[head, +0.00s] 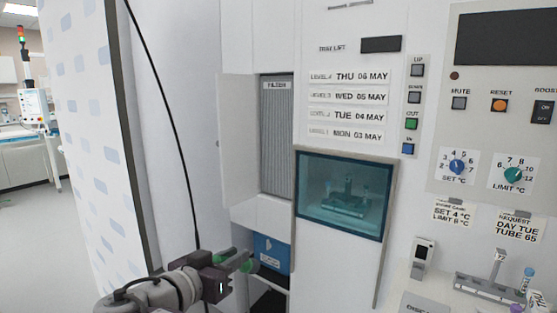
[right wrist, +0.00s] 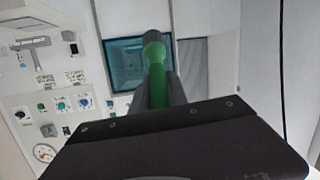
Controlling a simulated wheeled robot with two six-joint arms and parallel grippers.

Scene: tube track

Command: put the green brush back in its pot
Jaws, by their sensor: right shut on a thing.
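My right gripper (head: 236,262) is low in the head view, in front of the white cabinet. It is shut on the green brush (right wrist: 155,75), which points away from the jaws in the right wrist view. In the head view a green end of the brush (head: 249,266) shows at the fingertips, in front of a blue box. I cannot make out the brush's pot in either view. My left gripper is not in view.
The blue box (head: 271,252) sits in a recess under a grey ribbed shutter (head: 277,140). A tinted window (head: 343,194) is to its right. A control panel (head: 500,130) with knobs and buttons is at far right. Below it are a tube rack (head: 488,287) and small devices.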

